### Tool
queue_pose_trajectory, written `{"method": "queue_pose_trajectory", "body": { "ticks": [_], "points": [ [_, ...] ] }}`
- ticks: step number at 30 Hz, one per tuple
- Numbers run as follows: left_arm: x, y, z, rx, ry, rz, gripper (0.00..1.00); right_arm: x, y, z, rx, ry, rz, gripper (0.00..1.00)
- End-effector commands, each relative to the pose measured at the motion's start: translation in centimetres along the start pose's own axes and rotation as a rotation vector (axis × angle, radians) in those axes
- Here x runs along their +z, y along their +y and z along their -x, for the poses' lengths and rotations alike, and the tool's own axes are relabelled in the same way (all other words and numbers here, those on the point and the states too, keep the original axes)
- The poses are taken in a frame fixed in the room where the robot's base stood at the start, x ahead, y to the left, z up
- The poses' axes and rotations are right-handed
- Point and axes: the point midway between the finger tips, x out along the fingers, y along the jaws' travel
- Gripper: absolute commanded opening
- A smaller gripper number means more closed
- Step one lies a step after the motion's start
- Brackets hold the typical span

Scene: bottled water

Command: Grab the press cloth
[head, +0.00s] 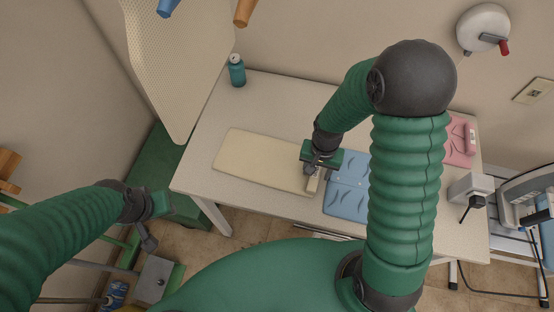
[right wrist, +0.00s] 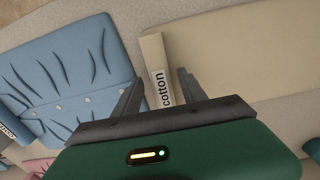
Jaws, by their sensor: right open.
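A flat cream cloth or pad (head: 260,160) lies on the table, and it also shows in the right wrist view (right wrist: 235,50). I take it for the press cloth, but its name is not shown. A cream strip (right wrist: 152,55) marked "cotton" lies along its near end. My right gripper (head: 312,176) is open over that end, with its fingers on either side of the strip in the right wrist view. I cannot tell whether they touch it. My left gripper (head: 158,212) is off the table at the left; its jaws are unclear.
A blue patterned folded cloth (head: 347,201) lies right of the cream one, partly behind my right arm. A pink item (head: 458,150) is farther right. A teal bottle (head: 237,74) stands at the back left of the white table (head: 212,131). Equipment (head: 470,190) crowds the right end.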

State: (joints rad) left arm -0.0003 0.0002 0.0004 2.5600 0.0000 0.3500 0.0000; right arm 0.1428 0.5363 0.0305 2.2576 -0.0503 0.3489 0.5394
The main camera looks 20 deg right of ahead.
Motion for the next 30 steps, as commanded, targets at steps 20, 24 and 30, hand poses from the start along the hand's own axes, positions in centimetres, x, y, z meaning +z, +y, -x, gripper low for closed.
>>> {"method": "queue_pose_trajectory", "body": {
  "ticks": [20, 24, 30],
  "points": [
    [0.0, -0.01, -0.01, 0.0, 0.0, 0.0, 0.36, -0.06, 0.12, 0.04, 0.0, 0.0, 0.0, 0.0],
    [0.0, -0.02, -0.02, 0.0, 0.0, 0.001, 0.36, -0.05, 0.15, 0.01, 0.0, 0.0, 0.0, 0.0],
    [-0.21, -0.02, 0.86, 0.0, 0.0, 0.001, 0.36, -0.04, 0.12, 0.92, 0.0, 0.0, 0.0, 0.0]
  ]
}}
